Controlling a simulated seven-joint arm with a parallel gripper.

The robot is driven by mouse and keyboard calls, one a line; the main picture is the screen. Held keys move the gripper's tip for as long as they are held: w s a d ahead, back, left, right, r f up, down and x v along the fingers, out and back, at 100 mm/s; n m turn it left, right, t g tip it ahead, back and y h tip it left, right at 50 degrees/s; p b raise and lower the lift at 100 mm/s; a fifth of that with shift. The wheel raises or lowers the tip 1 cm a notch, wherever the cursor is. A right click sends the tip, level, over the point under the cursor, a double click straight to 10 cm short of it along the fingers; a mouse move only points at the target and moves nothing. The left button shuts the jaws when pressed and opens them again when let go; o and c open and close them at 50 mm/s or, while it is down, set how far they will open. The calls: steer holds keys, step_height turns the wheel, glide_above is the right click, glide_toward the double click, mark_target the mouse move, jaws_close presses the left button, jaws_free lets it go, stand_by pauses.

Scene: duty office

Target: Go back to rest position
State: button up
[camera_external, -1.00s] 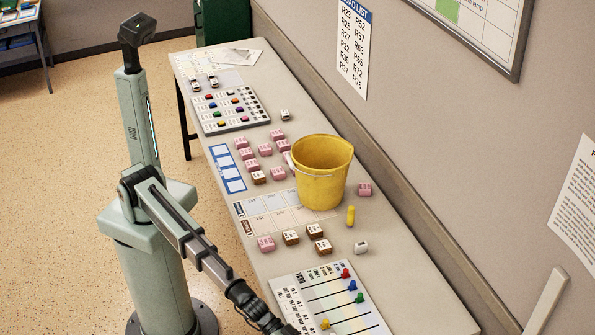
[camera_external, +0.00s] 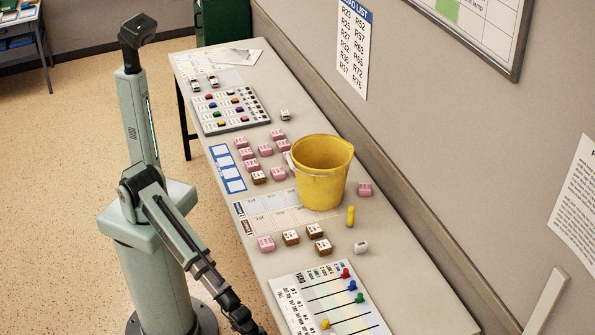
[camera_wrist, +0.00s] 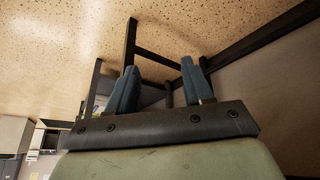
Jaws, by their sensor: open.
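My gripper (camera_wrist: 160,88) shows in the wrist view with its two blue-grey fingers apart and nothing between them. Beyond the fingers are dark table legs and the speckled floor. In the external view my arm reaches down to the bottom edge, beside the near-left side of the long table (camera_external: 420,290). The gripper itself is cut off below that frame.
A yellow bucket (camera_external: 322,172) stands mid-table among pink blocks (camera_external: 265,243) and brown blocks (camera_external: 323,247). A yard board (camera_external: 325,300) with coloured pegs lies at the near end. A button panel (camera_external: 230,108) lies farther back.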

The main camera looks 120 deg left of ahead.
steer(key=s+a+f+g, duration=0.3)
steer(key=s+a, duration=0.2)
steer(key=s, duration=0.3)
steer(key=s+a+f+g+y, duration=0.1)
steer(key=s+a+f+g, duration=0.15)
steer(key=s+a, duration=0.45)
steer(key=s+a+f+g, duration=0.3)
steer(key=s+f, duration=0.1)
steer(key=s, duration=0.6)
steer(key=s+a+g, duration=0.2)
steer(key=s+g, duration=0.1)
steer(key=s, duration=0.9)
steer(key=shift+a+r, duration=0.3)
steer(key=shift+a, duration=0.05)
